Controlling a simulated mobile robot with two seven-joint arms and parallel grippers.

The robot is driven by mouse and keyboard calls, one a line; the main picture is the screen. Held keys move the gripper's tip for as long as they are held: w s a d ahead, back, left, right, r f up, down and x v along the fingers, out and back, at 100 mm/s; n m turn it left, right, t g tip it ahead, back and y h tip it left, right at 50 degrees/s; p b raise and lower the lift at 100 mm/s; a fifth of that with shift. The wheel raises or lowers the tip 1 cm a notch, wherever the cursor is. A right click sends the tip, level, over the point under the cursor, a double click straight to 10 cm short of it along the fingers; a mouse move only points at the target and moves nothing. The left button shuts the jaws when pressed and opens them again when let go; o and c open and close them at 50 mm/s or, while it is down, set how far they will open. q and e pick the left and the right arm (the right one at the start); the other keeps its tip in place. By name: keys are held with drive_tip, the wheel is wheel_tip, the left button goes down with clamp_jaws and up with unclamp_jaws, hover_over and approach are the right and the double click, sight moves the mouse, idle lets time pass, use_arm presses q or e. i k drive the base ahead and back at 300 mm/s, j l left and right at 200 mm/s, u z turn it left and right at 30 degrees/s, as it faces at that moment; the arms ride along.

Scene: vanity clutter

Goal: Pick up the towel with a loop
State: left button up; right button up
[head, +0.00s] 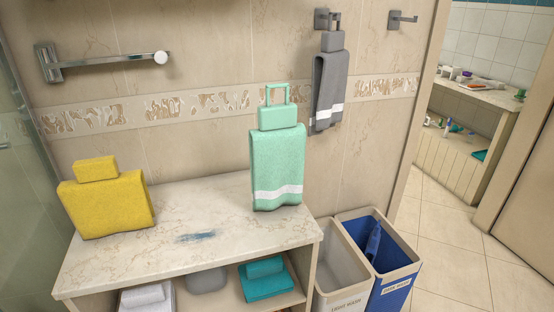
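A mint green towel (277,165) with a white stripe stands upright at the right part of the marble counter, its lower edge seeming to meet the top. A green loop (278,94) rises from its upper block. A grey towel (328,90) with a white stripe hangs at a wall hook (324,19), with a loop (333,22) at its top. A yellow towel (105,207) sits at the counter's left end, and no loop shows on it. Neither of my grippers is in view.
The counter (130,262) is bare in the middle except for a blue smear (197,237). Its shelf holds a white towel (145,298) and a teal towel (265,281). A white bin (341,262) and a blue bin (388,286) stand at right. A metal bar (105,65) and an empty hook (402,19) are on the wall.

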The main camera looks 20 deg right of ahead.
sight(277, 149)
drive_tip(key=l+u, duration=0.3)
drive_tip(key=l, duration=0.5)
drive_tip(key=l+u, duration=0.25)
drive_tip(key=l, duration=0.55)
